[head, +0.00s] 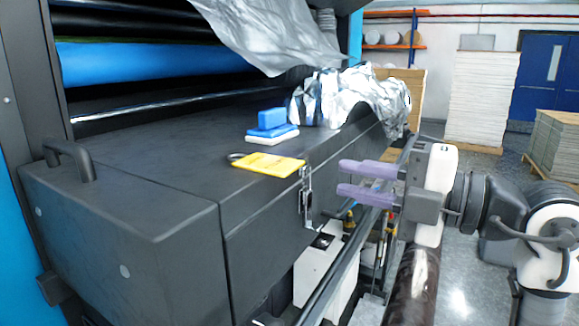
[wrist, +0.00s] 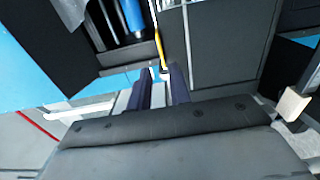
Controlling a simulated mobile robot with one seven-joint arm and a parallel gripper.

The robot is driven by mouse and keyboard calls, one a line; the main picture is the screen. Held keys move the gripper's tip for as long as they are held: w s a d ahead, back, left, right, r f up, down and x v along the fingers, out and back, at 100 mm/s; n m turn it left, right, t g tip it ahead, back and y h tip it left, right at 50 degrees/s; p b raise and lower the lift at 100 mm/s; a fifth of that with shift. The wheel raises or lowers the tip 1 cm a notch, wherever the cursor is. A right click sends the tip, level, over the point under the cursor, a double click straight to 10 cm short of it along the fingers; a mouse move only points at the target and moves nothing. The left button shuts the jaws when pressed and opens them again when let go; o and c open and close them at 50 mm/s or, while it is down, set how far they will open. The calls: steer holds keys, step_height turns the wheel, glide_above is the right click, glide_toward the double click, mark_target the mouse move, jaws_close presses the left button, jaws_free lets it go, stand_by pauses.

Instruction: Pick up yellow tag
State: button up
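The yellow tag (head: 268,164) lies flat on the black machine top, near its front edge, with a dark loop at its left end. In the wrist view a thin yellow strip, which looks like the tag seen edge-on (wrist: 160,46), shows just beyond the fingertips. My gripper (head: 340,178) is to the right of the tag in the head view, off the machine's front edge, with its purple fingers pointing left toward it. The fingers are apart with nothing between them, and do not touch the tag. The wrist view also shows the two fingers (wrist: 161,75) with a gap.
A blue block (head: 272,118) on a white base (head: 272,135) sits behind the tag. Crumpled silver film (head: 350,95) lies farther back. A metal latch (head: 306,195) hangs on the machine's front face below the tag. A black handle (head: 70,155) stands at the left end.

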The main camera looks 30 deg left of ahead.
mark_target(296, 168)
steer(key=shift+w+a, duration=0.1)
steer(key=shift+a, duration=4.15)
steer(key=shift+c, duration=0.4)
jaws_close()
steer(key=shift+r, duration=0.1)
step_height(296, 168, up, 2)
steer(key=shift+r+p, duration=0.15)
steer(key=shift+p, duration=1.05)
steer(key=d+r+p, duration=0.2)
steer(key=d, duration=0.5)
steer(key=d+r+p, duration=0.1)
steer(key=d+r, duration=0.2)
steer(key=d, duration=0.4)
steer(key=shift+s+p, duration=0.25)
steer(key=shift+p, duration=0.1)
